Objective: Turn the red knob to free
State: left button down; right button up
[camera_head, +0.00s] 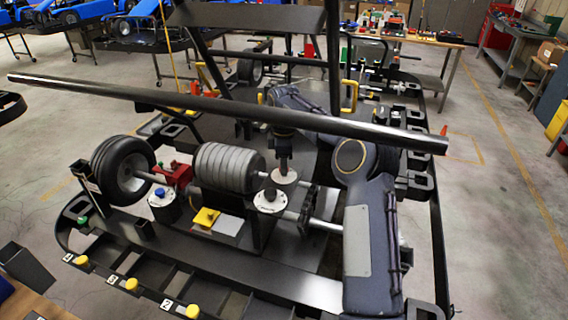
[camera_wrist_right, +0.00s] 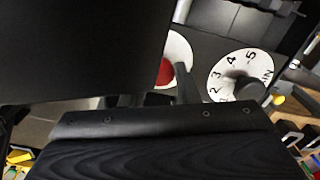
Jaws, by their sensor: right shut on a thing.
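The red knob (camera_wrist_right: 163,72) shows as a small red patch on a white round plate (camera_wrist_right: 180,52) in the wrist view, partly hidden by my fingers. My right gripper (camera_head: 284,168) reaches down over a white plate (camera_head: 285,177) in the middle of the kart frame. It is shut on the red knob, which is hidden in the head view. The word free and the knob's pointing direction cannot be read. Beside it is a white dial (camera_wrist_right: 236,66) with numbers and a dark knob. My left gripper is not in view.
A long dark bar (camera_head: 230,103) crosses above the kart frame. A stack of grey discs (camera_head: 228,167), a tyre (camera_head: 122,170) and a red block (camera_head: 180,175) stand left of my gripper. A yellow piece (camera_head: 206,217) lies in front. Open floor is at right.

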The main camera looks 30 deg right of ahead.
jog(key=shift+m, duration=2.9)
jog(key=o, duration=1)
jog(key=shift+c, duration=0.2)
jog(key=shift+r, duration=0.1)
notch_tip(320, 180, up, 8)
jog(key=shift+f, duration=0.15)
